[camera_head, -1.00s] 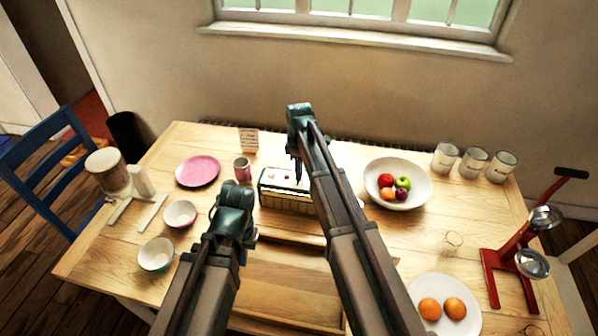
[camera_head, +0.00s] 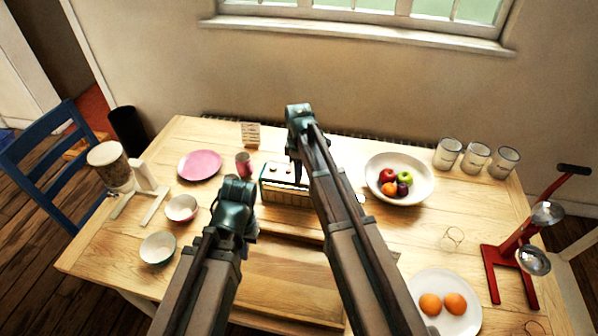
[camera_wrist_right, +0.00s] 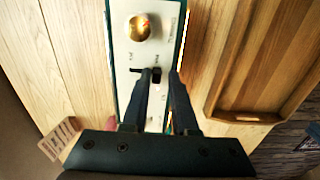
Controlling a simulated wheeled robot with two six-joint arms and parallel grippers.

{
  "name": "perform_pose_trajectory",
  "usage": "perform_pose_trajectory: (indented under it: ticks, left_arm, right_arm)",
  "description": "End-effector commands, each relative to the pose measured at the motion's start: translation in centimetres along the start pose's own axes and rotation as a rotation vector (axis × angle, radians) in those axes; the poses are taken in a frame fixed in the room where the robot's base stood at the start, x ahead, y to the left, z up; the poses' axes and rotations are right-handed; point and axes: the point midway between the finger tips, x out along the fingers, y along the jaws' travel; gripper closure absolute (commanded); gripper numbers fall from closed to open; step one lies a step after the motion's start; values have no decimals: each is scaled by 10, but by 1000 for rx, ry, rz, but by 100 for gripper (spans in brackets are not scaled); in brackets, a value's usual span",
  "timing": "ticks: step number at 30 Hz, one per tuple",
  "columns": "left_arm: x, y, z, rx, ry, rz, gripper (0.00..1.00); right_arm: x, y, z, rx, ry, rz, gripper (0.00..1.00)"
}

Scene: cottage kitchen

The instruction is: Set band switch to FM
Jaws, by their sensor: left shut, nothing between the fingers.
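The radio (camera_head: 288,196) is a cream box with green edges on the table, partly hidden behind my right arm. In the right wrist view its top panel (camera_wrist_right: 148,12) shows a gold knob (camera_wrist_right: 139,27) and a small black switch (camera_wrist_right: 156,75) with tiny labels above it, too blurred to read surely. My right gripper (camera_wrist_right: 163,74) points down at the panel, fingers a little apart. The switch shows beside the left fingertip, towards the gap; contact cannot be told. My left gripper (camera_head: 247,236) is shut and empty, held in front of the radio's left side.
A wooden tray (camera_head: 290,285) lies in front of the radio. A fruit bowl (camera_head: 428,180) stands to the right. A pink plate (camera_head: 200,165) lies at left.

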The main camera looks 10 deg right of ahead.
Motion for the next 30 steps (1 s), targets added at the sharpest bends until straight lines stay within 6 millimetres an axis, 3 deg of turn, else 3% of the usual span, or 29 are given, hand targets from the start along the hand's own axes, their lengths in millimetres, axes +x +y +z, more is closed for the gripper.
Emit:
perform_pose_trajectory:
  ticks: [3,17,23,30]
  left_arm:
    - [0,0,0,0,0,0,100]
    - [-7,-1,0,0,0,0,100]
    - [-26,-2,2,0,0,0,100]
    - [-61,-6,4,0,0,0,100]
  right_arm:
    - [0,0,0,0,0,0,56]
    - [-7,0,0,0,0,2,56]
    - [-26,0,0,0,0,2,56]
    - [-61,0,0,0,0,1,56]
